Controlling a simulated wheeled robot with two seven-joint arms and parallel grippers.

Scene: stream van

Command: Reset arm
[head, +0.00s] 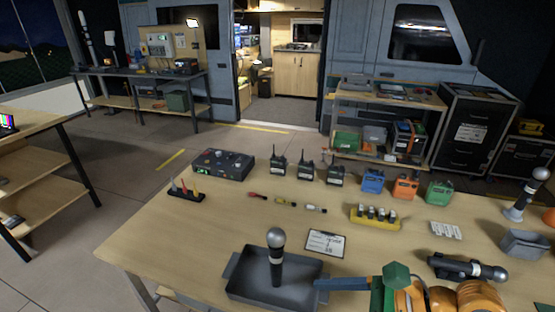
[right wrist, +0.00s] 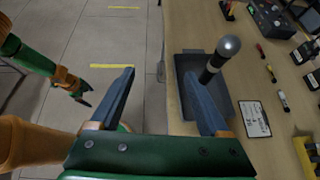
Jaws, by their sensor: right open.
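My right gripper (head: 318,284) comes in at the bottom right of the head view, in front of the tray's right side. In the right wrist view its two blue-grey fingers (right wrist: 160,73) are spread wide with nothing between them. A dark microphone (head: 276,262) with a grey ball head stands upright in a grey tray (head: 236,272) on the table. In the right wrist view the microphone (right wrist: 212,66) is beyond the right finger, outside the gap. My left arm's gripper (right wrist: 80,95) hangs over the floor at the left of the right wrist view, too small to tell its opening.
The wooden table (head: 155,245) also holds a clipboard card (head: 327,242), a control box (head: 222,165), several radios, a yellow holder (head: 374,217) and a lying microphone (head: 466,268) near my right arm.

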